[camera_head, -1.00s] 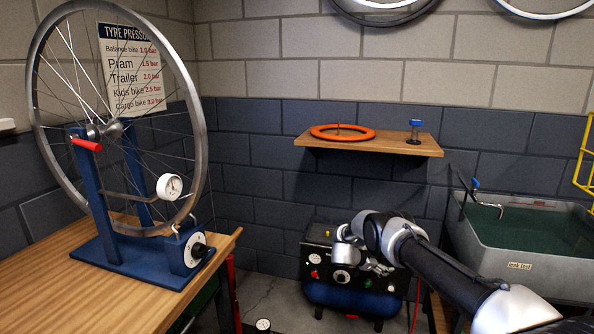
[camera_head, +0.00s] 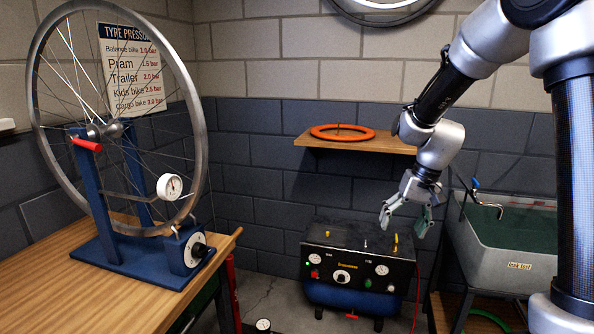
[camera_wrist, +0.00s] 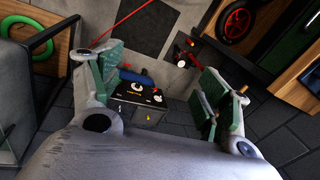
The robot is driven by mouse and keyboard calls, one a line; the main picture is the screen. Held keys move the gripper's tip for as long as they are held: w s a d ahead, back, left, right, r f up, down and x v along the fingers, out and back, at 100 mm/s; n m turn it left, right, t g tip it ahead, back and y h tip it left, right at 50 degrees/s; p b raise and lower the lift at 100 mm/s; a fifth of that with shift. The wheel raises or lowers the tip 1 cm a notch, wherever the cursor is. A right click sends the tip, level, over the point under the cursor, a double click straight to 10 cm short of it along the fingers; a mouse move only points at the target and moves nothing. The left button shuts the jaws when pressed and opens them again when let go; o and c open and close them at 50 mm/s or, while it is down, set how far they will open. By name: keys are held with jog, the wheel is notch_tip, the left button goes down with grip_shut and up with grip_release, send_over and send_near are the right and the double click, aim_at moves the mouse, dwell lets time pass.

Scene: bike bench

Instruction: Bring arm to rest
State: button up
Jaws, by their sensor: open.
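My gripper (camera_head: 405,217) hangs in the air above the right end of the black and blue compressor, with its fingers pointing down. Its two green-padded fingers are spread apart with nothing between them. In the wrist view, my gripper (camera_wrist: 160,90) shows its open fingers at left and right, with the compressor seen beyond the gap. My arm is raised and bent on the right side of the head view, and it hides part of the shelf's right end.
The compressor (camera_head: 345,270) stands on the floor by the wall. A wooden shelf (camera_head: 375,145) holds an orange ring (camera_head: 342,132). A grey sink (camera_head: 510,245) is at right. A wheel on a blue stand (camera_head: 112,248) stands on the wooden bench (camera_head: 60,300) at left.

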jog(key=s+d+r+t, duration=0.1)
jog(key=s+d+r, duration=0.2)
jog(key=s, duration=0.5)
jog(key=s+d+r+t+h, duration=0.1)
jog(key=s+d+r, duration=0.2)
jog(key=s+r, duration=0.3)
jog(key=s+d+r+n+t+h, duration=0.1)
jog(key=s+d+r, duration=0.2)
jog(key=s, duration=0.8)
notch_tip(320, 180, up, 2)
jog(key=shift+t, duration=0.3)
